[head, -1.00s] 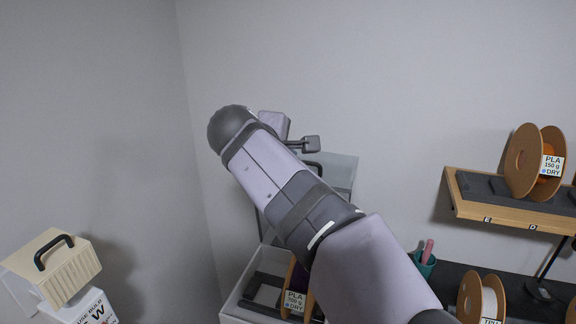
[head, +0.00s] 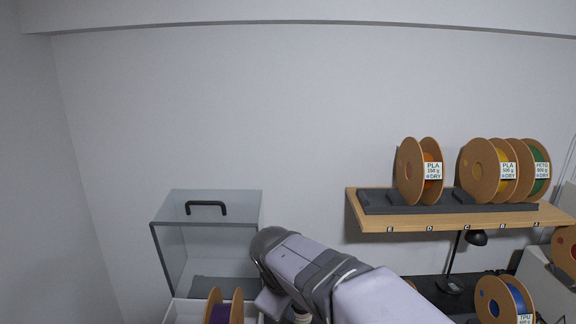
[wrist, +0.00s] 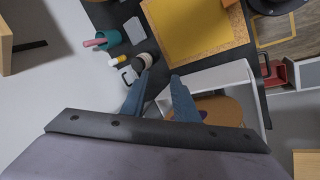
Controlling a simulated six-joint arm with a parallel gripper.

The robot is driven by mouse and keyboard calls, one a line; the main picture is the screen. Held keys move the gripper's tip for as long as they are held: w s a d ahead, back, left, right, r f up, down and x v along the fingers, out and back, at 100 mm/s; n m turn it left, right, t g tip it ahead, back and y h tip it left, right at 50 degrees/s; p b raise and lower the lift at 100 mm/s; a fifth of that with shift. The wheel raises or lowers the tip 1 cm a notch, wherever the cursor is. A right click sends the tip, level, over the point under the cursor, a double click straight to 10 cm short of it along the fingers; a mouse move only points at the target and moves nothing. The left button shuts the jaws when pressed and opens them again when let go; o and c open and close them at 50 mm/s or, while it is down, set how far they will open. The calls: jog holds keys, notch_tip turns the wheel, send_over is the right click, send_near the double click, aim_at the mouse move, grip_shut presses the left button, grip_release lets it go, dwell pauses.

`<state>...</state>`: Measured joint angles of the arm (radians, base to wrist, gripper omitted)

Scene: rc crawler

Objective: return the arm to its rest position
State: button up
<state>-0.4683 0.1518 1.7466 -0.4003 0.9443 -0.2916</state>
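My arm (head: 320,275) reaches from the bottom right of the head view toward the clear bin, with its dark rounded joint leftmost. My gripper (wrist: 161,75) shows in the wrist view as two blue-grey fingers with a gap between them. It is open, and I see nothing held. In the head view the gripper is mostly hidden behind the arm or below the edge. The fingers show over the dark bench edge and a white box (wrist: 222,76) with a brown spool (wrist: 218,108) inside; I cannot tell their height above it.
A lidded clear bin (head: 205,240) stands left of the arm, with a purple spool (head: 222,312) in front. A wooden shelf (head: 440,222) holds several spools. A black lamp (head: 452,280) and a blue spool (head: 505,300) are at right. A teal cup (wrist: 108,38) stands on the bench.

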jog(key=s+d+f+m+g+b, duration=0.1)
jog(key=s+d+f+m+g, duration=0.1)
jog(key=s+d+f+m, duration=0.3)
jog(key=s+d+f+m+g+y+b, duration=0.1)
jog(key=s+d+f+m+g, duration=0.2)
jog(key=s+f, duration=1.1)
jog(key=s+d+m, duration=0.2)
jog(key=s+d, duration=0.1)
jog(key=d, duration=0.2)
jog(key=shift+s+d+m+y+b, duration=0.2)
jog(key=shift+d+m+y+b, duration=0.1)
jog(key=shift+m+b, duration=0.1)
